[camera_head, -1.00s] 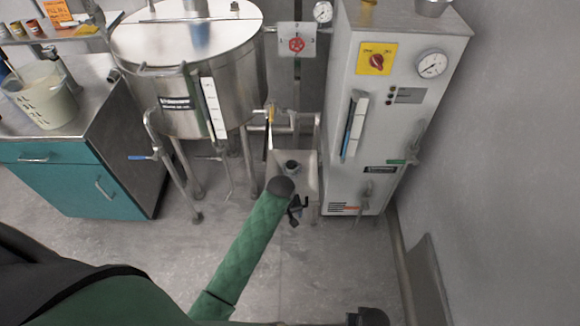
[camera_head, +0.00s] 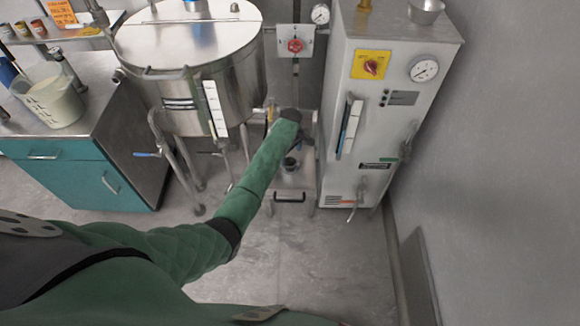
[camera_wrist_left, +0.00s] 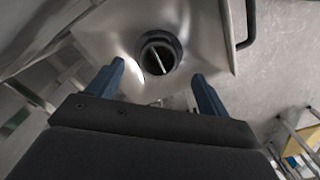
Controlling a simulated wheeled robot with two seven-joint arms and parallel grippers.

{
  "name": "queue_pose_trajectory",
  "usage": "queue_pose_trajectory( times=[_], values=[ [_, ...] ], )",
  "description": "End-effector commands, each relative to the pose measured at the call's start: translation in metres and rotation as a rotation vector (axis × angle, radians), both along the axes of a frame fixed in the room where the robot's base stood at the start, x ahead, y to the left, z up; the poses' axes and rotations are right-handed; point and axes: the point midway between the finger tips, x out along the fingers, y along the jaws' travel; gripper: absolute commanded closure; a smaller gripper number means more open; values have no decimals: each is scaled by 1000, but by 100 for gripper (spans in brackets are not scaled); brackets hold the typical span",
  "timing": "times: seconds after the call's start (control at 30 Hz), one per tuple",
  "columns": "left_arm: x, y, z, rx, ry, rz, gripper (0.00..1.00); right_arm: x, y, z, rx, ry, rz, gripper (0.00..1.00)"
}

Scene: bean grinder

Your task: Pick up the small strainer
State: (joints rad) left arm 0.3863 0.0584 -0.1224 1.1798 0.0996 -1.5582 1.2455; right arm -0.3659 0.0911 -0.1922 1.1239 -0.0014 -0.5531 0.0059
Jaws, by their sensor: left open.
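A small round dark-rimmed piece (camera_wrist_left: 160,52) with a light bar across it sits in a metal surface in the left wrist view; it may be the small strainer, but I cannot tell for sure. In the head view a small dark round piece (camera_head: 291,163) shows on the low metal stand (camera_head: 290,182), partly behind my left gripper (camera_head: 290,140). In the left wrist view the blue fingers of my left gripper (camera_wrist_left: 159,72) are apart, one on each side of the round piece's near edge, with nothing between them. My right gripper is out of view.
A steel tank (camera_head: 190,80) on legs stands left of the stand. A grey cabinet (camera_head: 345,100) with a gauge and switch stands close on the right. A small metal cup (camera_head: 427,10) is on its top. A teal counter (camera_head: 75,185) is at the left. The floor in front is clear.

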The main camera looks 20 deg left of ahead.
Motion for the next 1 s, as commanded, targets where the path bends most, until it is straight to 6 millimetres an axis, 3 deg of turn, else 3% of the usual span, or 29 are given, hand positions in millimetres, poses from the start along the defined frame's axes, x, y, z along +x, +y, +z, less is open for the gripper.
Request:
queue_pose_trajectory(
  times=[0.27,0.43,0.6,0.93,1.0],
  values=[
    [1,3,-19,0,2,-1,21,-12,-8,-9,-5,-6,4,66],
    [4,6,-38,0,1,-1,21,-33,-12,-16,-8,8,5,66],
    [3,5,-56,0,1,-1,21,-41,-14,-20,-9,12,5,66],
    [3,5,-61,0,0,-2,21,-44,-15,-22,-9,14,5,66],
    [3,5,-61,0,0,-2,34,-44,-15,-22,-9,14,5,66]
  ],
)
